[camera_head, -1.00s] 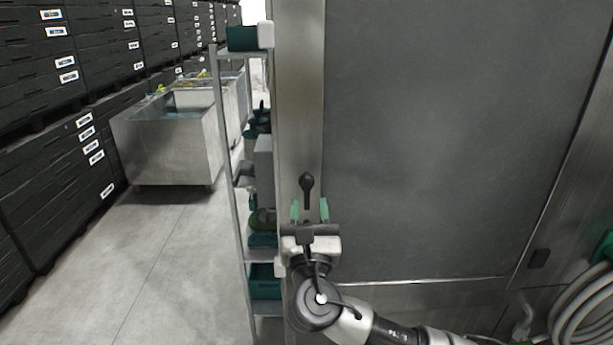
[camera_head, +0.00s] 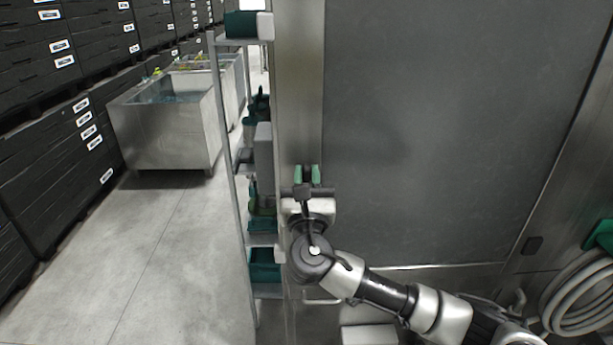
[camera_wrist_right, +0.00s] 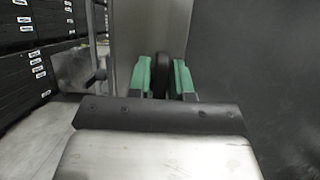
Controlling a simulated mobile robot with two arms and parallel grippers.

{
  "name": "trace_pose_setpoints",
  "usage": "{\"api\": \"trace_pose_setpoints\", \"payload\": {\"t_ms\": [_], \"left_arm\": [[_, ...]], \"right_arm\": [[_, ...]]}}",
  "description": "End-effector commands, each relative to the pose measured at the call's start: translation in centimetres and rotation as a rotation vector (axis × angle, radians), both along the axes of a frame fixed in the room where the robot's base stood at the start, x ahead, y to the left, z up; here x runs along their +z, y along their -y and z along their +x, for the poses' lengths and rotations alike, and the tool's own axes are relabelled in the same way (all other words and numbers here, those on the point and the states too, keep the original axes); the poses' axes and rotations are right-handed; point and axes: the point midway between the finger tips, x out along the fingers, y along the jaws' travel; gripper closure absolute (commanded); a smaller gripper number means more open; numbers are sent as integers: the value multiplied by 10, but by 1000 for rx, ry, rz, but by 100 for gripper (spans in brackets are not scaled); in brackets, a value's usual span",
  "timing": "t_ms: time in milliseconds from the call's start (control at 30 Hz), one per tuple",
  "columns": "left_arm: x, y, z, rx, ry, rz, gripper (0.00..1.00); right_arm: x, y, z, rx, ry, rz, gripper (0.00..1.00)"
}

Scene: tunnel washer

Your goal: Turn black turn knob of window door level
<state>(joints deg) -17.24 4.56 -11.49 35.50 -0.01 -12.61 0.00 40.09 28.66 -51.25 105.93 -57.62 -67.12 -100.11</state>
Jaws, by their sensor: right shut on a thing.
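The black turn knob (camera_wrist_right: 161,76) shows in the right wrist view between the two green fingertips of my right gripper (camera_wrist_right: 162,78). The gripper is shut on it, with one finger on each side. In the head view my right gripper (camera_head: 307,175) is at the steel frame strip beside the large grey window door (camera_head: 440,130), and it hides most of the knob there. The knob's exact angle cannot be told. My left gripper is not in view.
A narrow shelf rack (camera_head: 226,130) with green and grey items stands just left of the door frame. Metal bins (camera_head: 165,130) and stacked black crates (camera_head: 60,130) are farther left. A coiled hose (camera_head: 585,290) hangs at the lower right. The floor (camera_head: 150,250) between is clear.

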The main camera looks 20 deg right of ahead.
Motion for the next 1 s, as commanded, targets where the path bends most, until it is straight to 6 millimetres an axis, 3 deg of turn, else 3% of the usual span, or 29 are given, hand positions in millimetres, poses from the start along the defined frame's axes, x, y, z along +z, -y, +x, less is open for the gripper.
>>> {"api": "trace_pose_setpoints", "payload": {"t_ms": [433,1000], "left_arm": [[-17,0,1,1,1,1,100],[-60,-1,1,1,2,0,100]], "right_arm": [[-4,0,-1,1,33,119,100],[-5,5,-2,-1,175,615,100]]}}
